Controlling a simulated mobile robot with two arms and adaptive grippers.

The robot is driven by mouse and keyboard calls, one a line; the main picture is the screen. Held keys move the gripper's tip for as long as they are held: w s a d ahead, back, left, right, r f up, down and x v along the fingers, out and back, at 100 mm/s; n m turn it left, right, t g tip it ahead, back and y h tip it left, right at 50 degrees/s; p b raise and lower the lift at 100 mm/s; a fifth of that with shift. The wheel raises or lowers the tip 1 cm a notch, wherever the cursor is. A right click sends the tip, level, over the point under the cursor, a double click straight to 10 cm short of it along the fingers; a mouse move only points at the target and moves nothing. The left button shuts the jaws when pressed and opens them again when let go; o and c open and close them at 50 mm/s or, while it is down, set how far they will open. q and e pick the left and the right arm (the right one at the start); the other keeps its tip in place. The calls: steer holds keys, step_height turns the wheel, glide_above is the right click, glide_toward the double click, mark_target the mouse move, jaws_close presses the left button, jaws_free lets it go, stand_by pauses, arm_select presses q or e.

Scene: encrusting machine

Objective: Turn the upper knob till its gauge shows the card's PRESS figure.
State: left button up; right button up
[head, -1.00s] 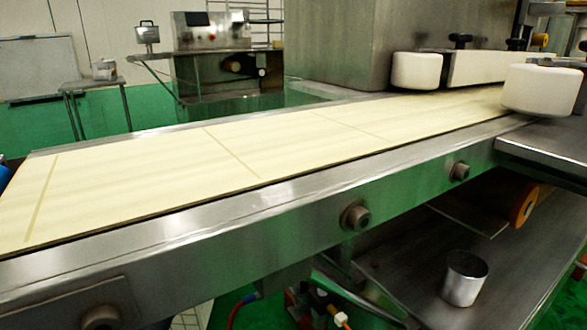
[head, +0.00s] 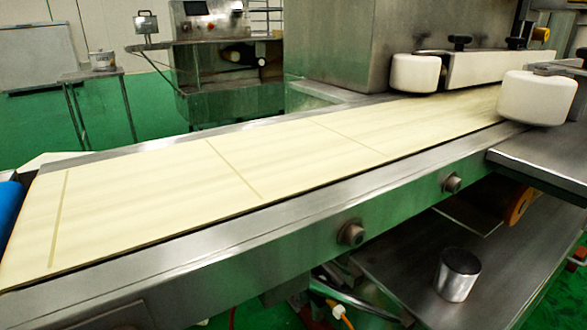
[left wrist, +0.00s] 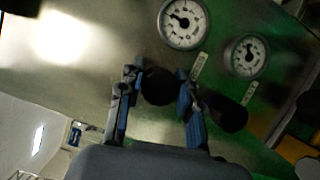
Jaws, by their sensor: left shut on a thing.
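In the left wrist view my left gripper (left wrist: 161,84) is shut on a round black knob (left wrist: 159,87), one blue-padded finger on each side. A white dial gauge (left wrist: 184,22) sits just beyond this knob. Its dark needle points to the left and slightly up in the picture; the figures are too small to read. A second black knob (left wrist: 228,114) and a second gauge (left wrist: 247,55) are to the right, outside the fingers. The view is tilted, so I cannot tell for certain which knob is the upper one. My right gripper and the card are not seen.
In the head view a pale conveyor belt (head: 300,150) runs across a steel frame, with white rollers (head: 405,73) at its far right end. A metal cup (head: 457,275) stands on a shelf below. A steel machine (head: 215,60) stands behind.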

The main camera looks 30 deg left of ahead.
arm_select(q)
steer(key=shift+f, duration=0.1)
steer(key=o, duration=0.9)
steer(key=v, duration=1.2)
steer(key=shift+s, duration=0.1)
